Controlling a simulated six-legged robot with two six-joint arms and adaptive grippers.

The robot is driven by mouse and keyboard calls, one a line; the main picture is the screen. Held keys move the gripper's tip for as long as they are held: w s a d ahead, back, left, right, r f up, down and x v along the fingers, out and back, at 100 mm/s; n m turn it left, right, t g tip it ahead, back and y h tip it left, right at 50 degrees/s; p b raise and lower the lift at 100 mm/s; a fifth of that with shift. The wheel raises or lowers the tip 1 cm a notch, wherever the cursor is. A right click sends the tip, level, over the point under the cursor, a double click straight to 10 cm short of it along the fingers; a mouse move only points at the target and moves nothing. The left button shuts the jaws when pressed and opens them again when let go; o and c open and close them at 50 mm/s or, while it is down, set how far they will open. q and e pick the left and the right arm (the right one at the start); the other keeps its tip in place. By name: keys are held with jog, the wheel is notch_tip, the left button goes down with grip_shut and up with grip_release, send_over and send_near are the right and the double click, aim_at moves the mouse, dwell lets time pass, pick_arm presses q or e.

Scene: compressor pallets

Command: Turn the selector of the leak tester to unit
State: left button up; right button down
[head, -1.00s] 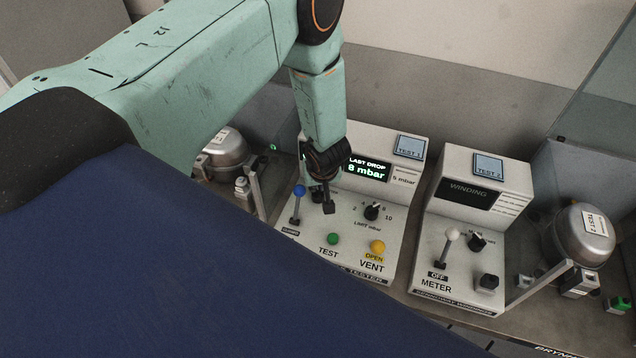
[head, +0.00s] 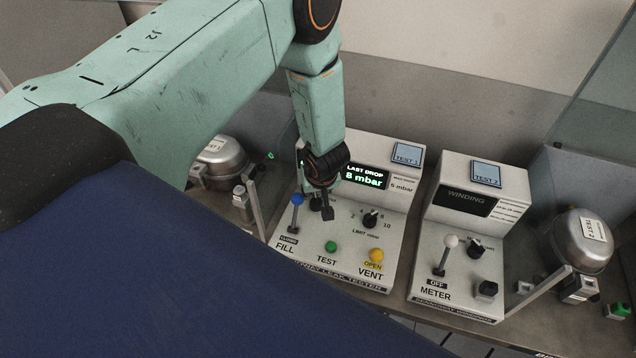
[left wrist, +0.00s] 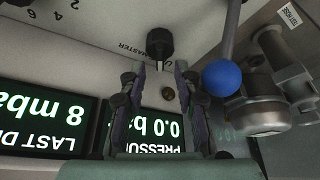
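The leak tester (head: 345,262) is a white console with a sloped panel and a lit screen reading 8 mbar. Its black selector knob (left wrist: 160,43) shows in the left wrist view, with the word MASTER on one side and a mostly hidden label on the other. In the head view my left gripper largely hides it. My left gripper (head: 326,212) points down at the panel. In the left wrist view its fingers (left wrist: 161,68) are apart, with nothing between them, and the knob lies just beyond the tips. I cannot tell any contact. My right gripper is not in view.
The blue-ball FILL lever (left wrist: 221,78) stands close beside the gripper. The LIMIT knob (head: 370,219), green TEST button (head: 331,247) and yellow VENT button (head: 376,255) share the panel. A winding tester (head: 460,265) stands to the right. Metal compressors (head: 582,240) flank the consoles.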

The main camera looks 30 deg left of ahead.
pick_arm(q)
jog(key=v, duration=1)
jog(key=shift+d+r, duration=0.15)
jog(key=shift+r, duration=0.1)
jog(key=shift+s, duration=0.15)
jog(key=s+d+f+m+g+h, duration=0.1)
jog(key=s+d+f+m, duration=0.15)
jog(key=s, duration=0.75)
jog(key=s+d+f+m+g+h, duration=0.1)
jog(key=s+f+m, duration=0.25)
jog(key=s, duration=0.65)
jog(key=s+d+f+m+g+h, duration=0.1)
jog(key=s+d+f+m, duration=0.15)
jog(key=s, duration=0.75)
notch_tip(320, 180, down, 26)
jog(key=b, duration=2.5)
jog(key=shift+w+a+f, duration=0.2)
jog(key=shift+w+a, duration=0.2)
jog(key=shift+w, duration=0.05)
